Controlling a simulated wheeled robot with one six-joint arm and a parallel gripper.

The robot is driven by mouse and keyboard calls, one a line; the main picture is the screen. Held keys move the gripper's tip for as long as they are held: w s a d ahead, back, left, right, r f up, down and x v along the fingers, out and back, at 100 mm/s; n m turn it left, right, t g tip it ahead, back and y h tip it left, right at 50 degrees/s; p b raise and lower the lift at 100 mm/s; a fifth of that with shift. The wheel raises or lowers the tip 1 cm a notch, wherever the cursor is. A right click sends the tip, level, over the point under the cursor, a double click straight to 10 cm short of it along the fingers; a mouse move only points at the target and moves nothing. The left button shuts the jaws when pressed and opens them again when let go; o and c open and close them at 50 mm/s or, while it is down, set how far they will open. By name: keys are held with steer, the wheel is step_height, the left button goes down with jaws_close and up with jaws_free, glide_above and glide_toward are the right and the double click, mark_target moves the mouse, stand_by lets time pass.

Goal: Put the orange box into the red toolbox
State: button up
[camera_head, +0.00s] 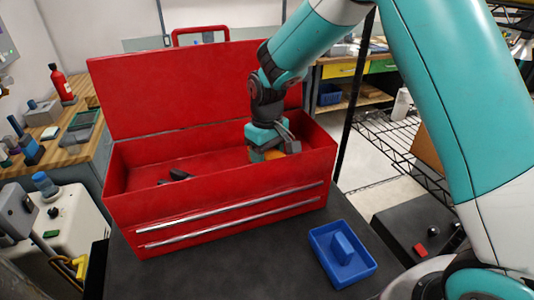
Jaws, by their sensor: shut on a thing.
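The red toolbox (225,196) stands on a dark table with its lid open and leaning back. My gripper (272,152) points down inside the right part of the toolbox opening. It is shut on the orange box (274,154), of which only a small part shows below the fingers. The toolbox's front wall hides what is below, so I cannot tell whether the orange box touches the toolbox floor. Dark tools (176,175) lie inside the toolbox at the left of the middle.
A blue tray (318,240) with a blue block (342,247) in it is on the table, front right of the toolbox. The dark tabletop (235,270) in front of the toolbox is clear. The raised lid (180,90) stands behind my gripper.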

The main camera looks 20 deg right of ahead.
steer(key=shift+f, duration=0.3)
steer(key=o, duration=1.1)
steer(key=shift+c, duration=0.2)
